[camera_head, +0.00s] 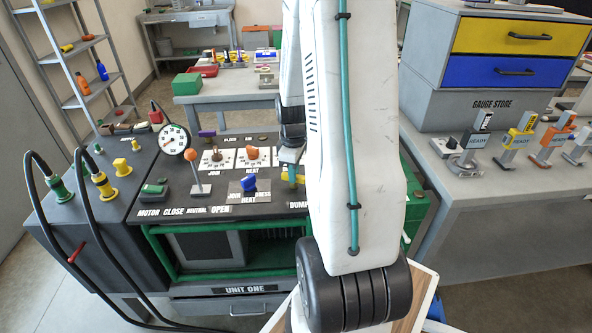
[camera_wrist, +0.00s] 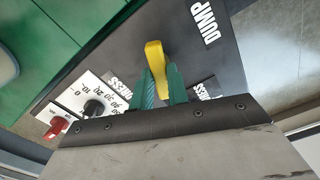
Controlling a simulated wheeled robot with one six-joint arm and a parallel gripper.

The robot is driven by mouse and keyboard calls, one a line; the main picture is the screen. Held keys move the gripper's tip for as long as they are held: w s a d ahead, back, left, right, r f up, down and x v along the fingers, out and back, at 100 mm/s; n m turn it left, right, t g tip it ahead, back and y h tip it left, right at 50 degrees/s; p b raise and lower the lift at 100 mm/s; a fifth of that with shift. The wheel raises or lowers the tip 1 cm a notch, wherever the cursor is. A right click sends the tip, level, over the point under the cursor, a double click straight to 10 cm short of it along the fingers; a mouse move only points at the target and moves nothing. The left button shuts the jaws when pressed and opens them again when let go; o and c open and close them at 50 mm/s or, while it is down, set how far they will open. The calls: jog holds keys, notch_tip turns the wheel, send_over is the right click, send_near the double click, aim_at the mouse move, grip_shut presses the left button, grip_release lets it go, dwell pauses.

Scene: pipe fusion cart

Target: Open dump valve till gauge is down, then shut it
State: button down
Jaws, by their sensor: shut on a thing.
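The dump valve's yellow handle (camera_wrist: 154,58) stands up from the dark panel beside the DUMP label in the wrist view. My gripper (camera_wrist: 160,86) has its two green fingers on either side of the handle, shut on it. In the head view a bit of the yellow handle (camera_head: 300,178) shows above the DUMP label, with most of that spot hidden behind my arm. The round white gauge (camera_head: 174,139) stands upright at the back left of the panel. Its needle is too small to read surely.
An orange-knobbed lever (camera_head: 197,160) and a blue knob (camera_head: 249,183) stand left of the valve on the panel. A red knob (camera_wrist: 55,128) and dial show at the wrist view's left. Black hoses (camera_head: 85,190) loop at the cart's left. A grey bench (camera_head: 480,205) stands right.

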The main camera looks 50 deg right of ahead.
jog(key=n, duration=0.4)
jog(key=shift+d+r, duration=0.1)
jog(key=shift+d, duration=0.05)
jog(key=shift+w, duration=0.1)
dwell(0.5)
jog(key=c, duration=1.4)
grip_release()
jog(key=shift+o, duration=0.2)
notch_tip(320, 180, up, 8)
jog(key=shift+f, duration=0.1)
